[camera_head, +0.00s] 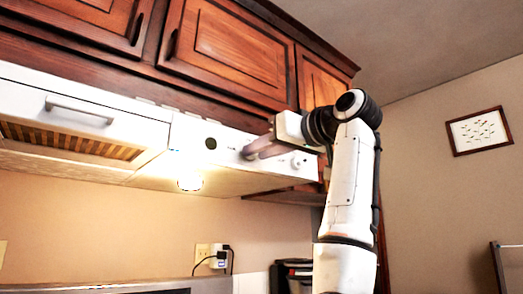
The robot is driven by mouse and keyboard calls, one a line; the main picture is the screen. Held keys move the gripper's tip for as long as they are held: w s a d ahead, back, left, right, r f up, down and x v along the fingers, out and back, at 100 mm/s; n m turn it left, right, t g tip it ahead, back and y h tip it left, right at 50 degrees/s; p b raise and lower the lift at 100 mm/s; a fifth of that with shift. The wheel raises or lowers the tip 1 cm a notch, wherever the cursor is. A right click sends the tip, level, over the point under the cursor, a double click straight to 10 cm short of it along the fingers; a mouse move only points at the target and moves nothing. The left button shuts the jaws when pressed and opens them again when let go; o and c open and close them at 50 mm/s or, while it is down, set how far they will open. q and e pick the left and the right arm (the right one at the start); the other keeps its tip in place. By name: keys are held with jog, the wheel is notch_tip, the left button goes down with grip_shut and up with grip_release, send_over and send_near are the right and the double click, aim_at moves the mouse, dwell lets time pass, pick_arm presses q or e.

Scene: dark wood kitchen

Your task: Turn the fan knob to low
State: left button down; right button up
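The white range hood (140,178) is mounted under the wooden wall cabinets. Its front panel carries a dark round dial or display (210,143) and a white round knob (299,163) at the right. My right gripper (249,152) has its fingertips at the panel between these two, where a second knob seems to be mostly covered by the fingers. I cannot tell which knob is the fan knob or what it is set to. The fingers look close together, but their gap is hidden. My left gripper is not in view.
Wooden cabinets (228,45) hang just above the hood panel. A lit lamp (190,183) is under the hood. A wall outlet (206,255) with plugs and a dark appliance (292,275) are below. A framed picture (479,132) hangs on the right wall.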

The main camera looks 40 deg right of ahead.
jog(key=c, duration=0.4)
jog(key=shift+o, duration=0.2)
jog(key=shift+a+r+m+p, duration=0.1)
jog(key=shift+m+p, duration=0.25)
jog(key=shift+m, duration=2.1)
jog(key=shift+a+m+p, duration=0.1)
jog(key=shift+m+p, duration=0.2)
jog(key=shift+m, duration=2.15)
jog(key=o, duration=1)
